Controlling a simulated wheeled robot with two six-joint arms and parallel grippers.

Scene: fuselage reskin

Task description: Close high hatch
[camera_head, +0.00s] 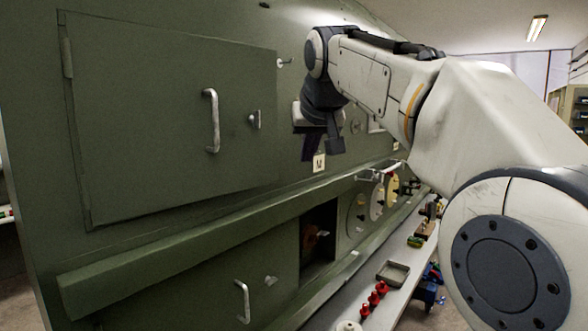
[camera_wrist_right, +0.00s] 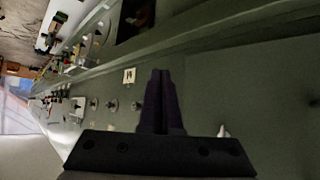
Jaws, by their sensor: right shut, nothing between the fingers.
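The high hatch (camera_head: 150,120) is a large green door on the upper left of the green wall, with a pale upright handle (camera_head: 211,120) and a small latch knob (camera_head: 254,119). It lies almost in line with the wall; I cannot tell if it is fully seated. My right gripper (camera_head: 310,155) is to the right of the hatch's free edge, close to the wall and apart from the handle. The wrist view shows its dark fingers (camera_wrist_right: 160,85) together with nothing between them. My left gripper is out of view.
A green ledge (camera_head: 190,235) runs below the hatch. A lower door with a handle (camera_head: 242,301) and a dark opening (camera_head: 318,240) are beneath it. A shelf with red items (camera_head: 377,290) and a tray (camera_head: 393,273) stands at lower right. A small marked plate (camera_head: 319,162) is beside the gripper.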

